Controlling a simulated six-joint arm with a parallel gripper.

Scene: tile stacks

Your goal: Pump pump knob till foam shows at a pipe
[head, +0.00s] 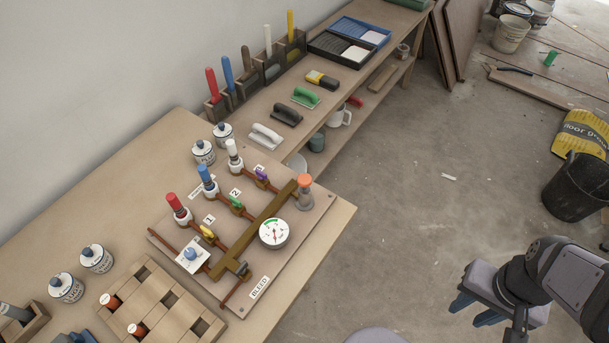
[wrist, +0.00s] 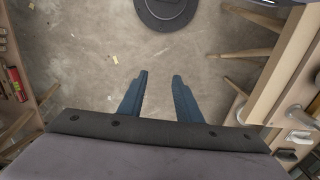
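A board (head: 303,232) on the bench carries a brass bar (head: 262,225) with copper pipes (head: 231,296) branching off. An orange knob (head: 304,181) stands upright on a small greyish cylinder at the bar's far end; it looks like the pump knob. A round dial gauge (head: 273,233) sits beside the bar. A blue knob (head: 190,253) is on a white plate. Yellow (head: 207,232), green (head: 236,203) and purple (head: 261,175) valve handles sit on the branches. The pipe ends look bare. My gripper (head: 477,308) is over the floor, right of the bench, apart from the board; its fingers (wrist: 158,95) are spread and empty.
A slotted wooden rack (head: 150,305) and white jars (head: 67,287) are near left. Floats and trays lie behind. A black bucket (head: 575,190) is on the floor; clear floor separates gripper and bench.

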